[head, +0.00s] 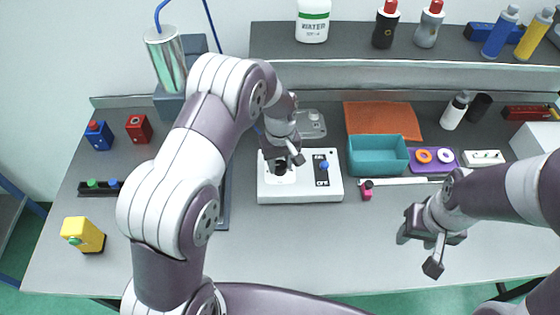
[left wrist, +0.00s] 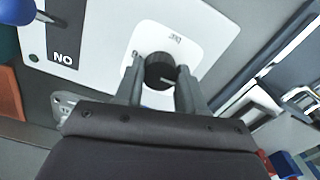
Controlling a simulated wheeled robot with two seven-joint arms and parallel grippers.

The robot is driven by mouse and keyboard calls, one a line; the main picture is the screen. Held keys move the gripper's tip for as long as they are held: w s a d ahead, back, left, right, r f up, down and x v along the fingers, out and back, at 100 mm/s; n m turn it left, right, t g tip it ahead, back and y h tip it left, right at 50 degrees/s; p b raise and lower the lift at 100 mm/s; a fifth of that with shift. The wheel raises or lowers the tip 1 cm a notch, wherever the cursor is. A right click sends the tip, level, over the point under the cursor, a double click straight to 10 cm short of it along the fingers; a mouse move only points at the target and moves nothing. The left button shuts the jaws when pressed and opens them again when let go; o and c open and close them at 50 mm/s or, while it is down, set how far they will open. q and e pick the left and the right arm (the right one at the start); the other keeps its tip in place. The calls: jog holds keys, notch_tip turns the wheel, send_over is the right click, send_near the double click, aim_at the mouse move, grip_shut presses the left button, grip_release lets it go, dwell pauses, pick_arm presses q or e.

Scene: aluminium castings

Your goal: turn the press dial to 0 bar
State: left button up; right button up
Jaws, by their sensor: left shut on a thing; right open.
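The press dial is a round black knob (left wrist: 160,70) on a white plate of a white control box (head: 300,197). A pale pointer line shows on its face in the left wrist view; the small markings around it are too blurred to read. My left gripper (left wrist: 160,84) has a finger on each side of the dial and is shut on it. In the head view the left gripper (head: 282,165) comes down over the dial and partly hides it. My right gripper (head: 425,243) is open and empty above the bench's front right.
A blue-tipped lever (head: 324,165) stands on a black plate on the same box, right of the dial. A teal bin (head: 378,168), an orange cloth (head: 385,120) and a purple tray (head: 433,168) lie to the right. A yellow box (head: 84,234) stands at front left.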

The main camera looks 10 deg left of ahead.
aim_at(280, 166)
pick_arm(q)
jog(key=shift+w+r, duration=0.15)
jog(key=shift+r, duration=0.05)
jog(key=o, duration=0.9)
jog(key=shift+o, duration=0.8)
notch_tip(280, 166, up, 13)
jog(key=shift+s+f, duration=0.15)
jog(key=shift+s, duration=0.05)
jog(key=shift+w, duration=0.1)
